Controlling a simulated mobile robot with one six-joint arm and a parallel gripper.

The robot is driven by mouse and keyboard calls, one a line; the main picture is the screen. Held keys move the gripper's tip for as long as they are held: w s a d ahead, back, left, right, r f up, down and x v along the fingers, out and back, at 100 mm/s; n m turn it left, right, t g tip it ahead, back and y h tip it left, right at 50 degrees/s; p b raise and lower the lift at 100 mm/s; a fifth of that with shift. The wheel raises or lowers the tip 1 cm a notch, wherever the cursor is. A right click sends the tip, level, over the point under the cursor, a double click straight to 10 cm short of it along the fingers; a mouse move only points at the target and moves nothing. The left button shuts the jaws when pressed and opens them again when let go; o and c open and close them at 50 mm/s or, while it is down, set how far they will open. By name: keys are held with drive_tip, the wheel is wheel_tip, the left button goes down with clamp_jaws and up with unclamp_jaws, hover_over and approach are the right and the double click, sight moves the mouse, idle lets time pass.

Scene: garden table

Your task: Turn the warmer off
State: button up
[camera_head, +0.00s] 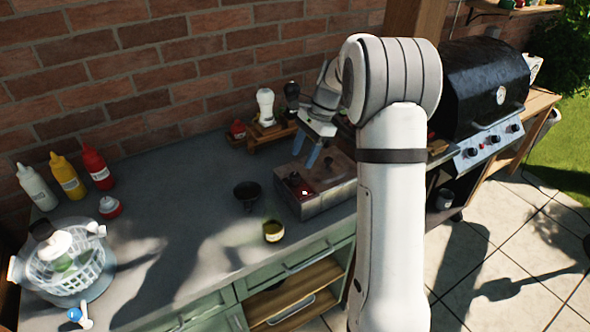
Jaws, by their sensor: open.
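The warmer appears to be the metal box (318,205) on the grey counter, with dark red contents in its open left well and a lid over its right part. Its switch or knob cannot be made out, and my arm hides its right end. My gripper (305,153) is above the back of the box, pointing down, with its two blue fingers apart and nothing between them. I cannot tell whether the fingers touch the box.
A dark bowl (247,193) and a small yellow-filled cup (273,231) stand left of the box. A wooden rack (262,139) with shakers is behind. Squeeze bottles (68,182) and a white basket (66,270) are far left. A black grill (484,85) stands right. The counter's middle is clear.

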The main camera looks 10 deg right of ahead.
sight(295, 175)
drive_tip(key=x, duration=0.6)
drive_tip(key=shift+p, duration=0.35)
drive_tip(key=shift+c, duration=0.2)
drive_tip(key=shift+a, duration=0.1)
drive_tip(key=c, duration=0.9)
